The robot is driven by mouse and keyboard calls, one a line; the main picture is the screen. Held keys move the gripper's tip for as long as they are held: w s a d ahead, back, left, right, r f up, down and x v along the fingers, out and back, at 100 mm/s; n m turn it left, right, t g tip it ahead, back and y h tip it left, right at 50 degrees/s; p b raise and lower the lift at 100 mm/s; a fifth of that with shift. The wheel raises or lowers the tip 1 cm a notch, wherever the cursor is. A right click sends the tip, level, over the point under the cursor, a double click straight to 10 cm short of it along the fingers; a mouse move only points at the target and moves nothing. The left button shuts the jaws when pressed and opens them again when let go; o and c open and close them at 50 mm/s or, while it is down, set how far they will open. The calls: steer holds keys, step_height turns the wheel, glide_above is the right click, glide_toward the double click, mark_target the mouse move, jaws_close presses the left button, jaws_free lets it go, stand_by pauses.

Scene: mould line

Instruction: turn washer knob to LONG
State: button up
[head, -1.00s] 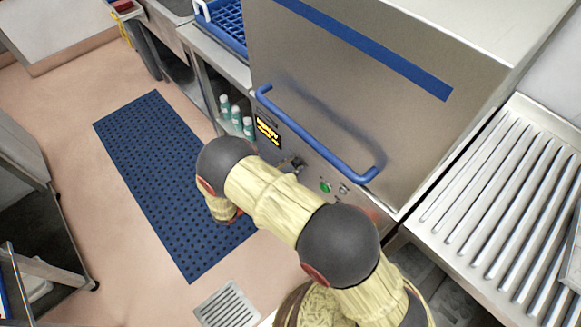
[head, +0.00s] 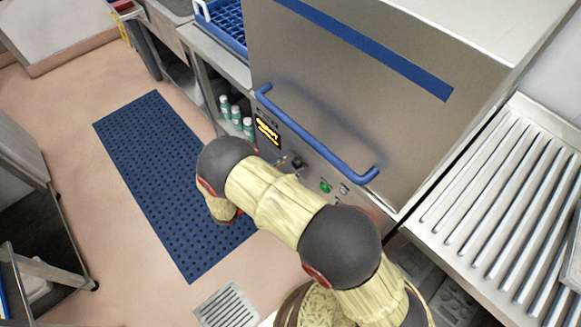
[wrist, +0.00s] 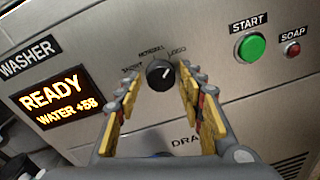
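The washer knob (wrist: 160,75) is a round black dial on the steel front panel in the wrist view. Small labels arc over it: SHORT at its left, one that seems to read NORMAL above, and LONG at its upper right. A small light mark on its face seems to point up and right, but the exact setting is hard to tell. My gripper (wrist: 159,80) is open, with one yellow-padded finger on each side of the knob and gaps visible between them. In the head view my arm hides most of the gripper, near the knob (head: 297,163).
The washer display (wrist: 57,105) reads READY. A green START button (wrist: 251,48) and a red SOAP button (wrist: 293,49) are right of the knob. The blue door handle (head: 315,137) crosses above the panel. A ribbed steel drainboard (head: 500,190) stands at the right.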

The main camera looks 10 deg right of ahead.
steer(key=shift+o, duration=0.7)
steer(key=v, duration=1.2)
